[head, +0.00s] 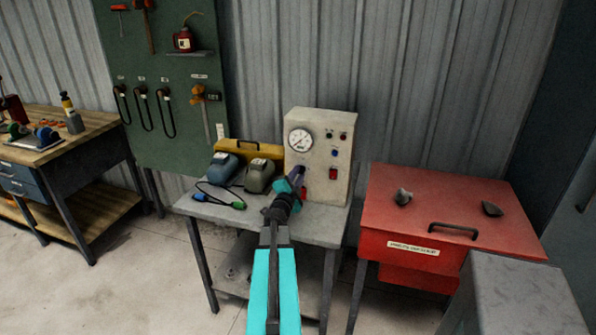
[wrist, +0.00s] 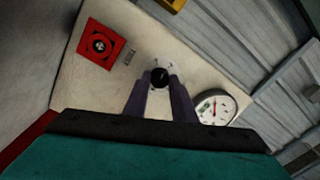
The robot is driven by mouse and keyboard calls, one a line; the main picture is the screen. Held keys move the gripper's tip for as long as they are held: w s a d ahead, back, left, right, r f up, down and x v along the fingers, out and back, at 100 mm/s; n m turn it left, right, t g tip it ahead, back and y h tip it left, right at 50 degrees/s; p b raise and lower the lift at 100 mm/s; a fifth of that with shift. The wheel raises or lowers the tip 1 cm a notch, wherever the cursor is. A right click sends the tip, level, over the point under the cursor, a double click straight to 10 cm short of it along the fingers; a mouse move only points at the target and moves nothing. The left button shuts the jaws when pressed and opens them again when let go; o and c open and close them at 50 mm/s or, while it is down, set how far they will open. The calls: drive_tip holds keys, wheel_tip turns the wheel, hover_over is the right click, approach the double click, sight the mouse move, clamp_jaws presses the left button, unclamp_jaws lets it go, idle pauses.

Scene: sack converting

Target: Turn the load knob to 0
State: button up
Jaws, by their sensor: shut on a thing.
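The load knob (wrist: 160,77) is a small black round knob on a pale dial plate, on the face of the cream test panel (wrist: 195,65). A light mark shows on the knob, but it is too small for me to read the setting. My gripper (wrist: 160,84) is at the knob, with its two dark fingers shut on it from both sides. In the head view my gripper (head: 296,178) reaches the lower left of the panel (head: 320,132) and hides the knob.
A round gauge (wrist: 215,107) and a red square switch (wrist: 101,44) flank the knob. The panel stands on a grey table (head: 322,218) beside two rounded devices (head: 259,176) and a yellow case (head: 236,150). A red chest (head: 400,205) stands to the right.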

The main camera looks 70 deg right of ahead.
drive_tip(key=n+p, duration=0.2)
drive_tip(key=n, duration=0.1)
drive_tip(key=shift+f+n+p, duration=0.15)
drive_tip(key=shift+n+p, duration=0.9)
drive_tip(key=shift+n, duration=0.55)
drive_tip(key=o, duration=1)
drive_tip(key=shift+o, duration=0.3)
drive_tip(key=shift+s+a, duration=0.1)
drive_tip(key=shift+a, duration=0.15)
